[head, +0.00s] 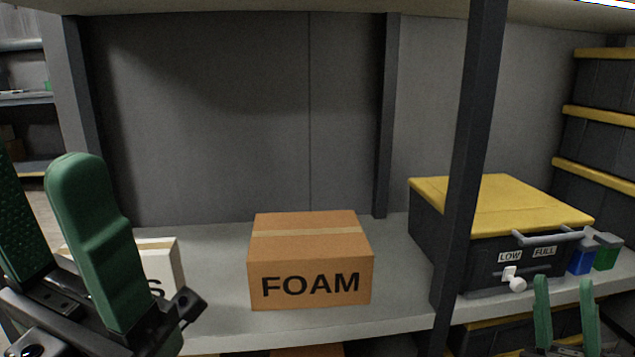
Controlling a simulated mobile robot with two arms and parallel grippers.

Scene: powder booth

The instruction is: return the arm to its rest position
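My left gripper (40,168) stands large at the left edge, its two green fingers pointing up and apart, with nothing seen between them. It is in front of the shelf and covers part of a white box (160,262). My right gripper (565,284) is at the bottom right, in front of the shelf's front edge. Its two green fingers point up with a gap between them and no held object. Its lower part is cut off by the frame.
A brown FOAM box (310,278) sits mid-shelf (215,325). A dark post (467,150) rises in front of a black bin with a yellow lid (530,205), marked LOW and FULL, with a white tap. Blue (581,262) and green (606,258) items are beside it. Stacked yellow-edged bins (600,145) stand right.

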